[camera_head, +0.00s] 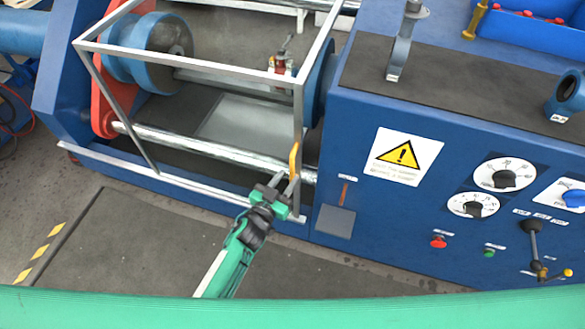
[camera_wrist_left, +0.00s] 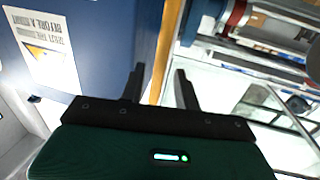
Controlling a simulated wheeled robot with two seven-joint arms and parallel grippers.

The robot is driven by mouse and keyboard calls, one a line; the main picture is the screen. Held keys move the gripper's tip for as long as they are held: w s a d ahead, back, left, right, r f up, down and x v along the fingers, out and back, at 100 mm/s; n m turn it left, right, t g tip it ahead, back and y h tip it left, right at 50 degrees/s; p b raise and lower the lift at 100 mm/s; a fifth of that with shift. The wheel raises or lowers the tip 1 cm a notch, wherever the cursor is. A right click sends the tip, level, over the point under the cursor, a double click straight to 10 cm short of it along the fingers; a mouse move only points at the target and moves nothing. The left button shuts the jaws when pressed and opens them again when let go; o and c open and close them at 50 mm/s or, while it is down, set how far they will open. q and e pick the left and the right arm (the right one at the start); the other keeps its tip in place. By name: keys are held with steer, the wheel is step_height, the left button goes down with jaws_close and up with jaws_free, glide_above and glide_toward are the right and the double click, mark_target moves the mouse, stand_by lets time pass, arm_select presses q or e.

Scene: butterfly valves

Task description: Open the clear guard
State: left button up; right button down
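The clear guard (camera_head: 190,66) is a see-through box with a grey metal frame. It stands down over the blue machine's working space, its lower edge near the front rail. Its yellow handle (camera_head: 294,160) is on the right front upright; it also shows in the left wrist view (camera_wrist_left: 166,45). My left gripper (camera_head: 286,180) is at the handle's lower end. In the left wrist view its two fingers (camera_wrist_left: 159,70) are apart, with the yellow handle running between them. I cannot tell whether either finger touches it. My right gripper is not in view.
To the right is the blue headstock (camera_head: 350,150) with a warning sign (camera_head: 403,156), dials, buttons and a lever (camera_head: 533,245). A blue tray (camera_head: 530,40) lies at the upper right. The grey floor (camera_head: 120,250) in front is mostly clear.

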mark_target(291, 173)
arm_select(q)
steer(key=shift+x, duration=2)
steer(key=shift+c, duration=0.4)
jaws_close()
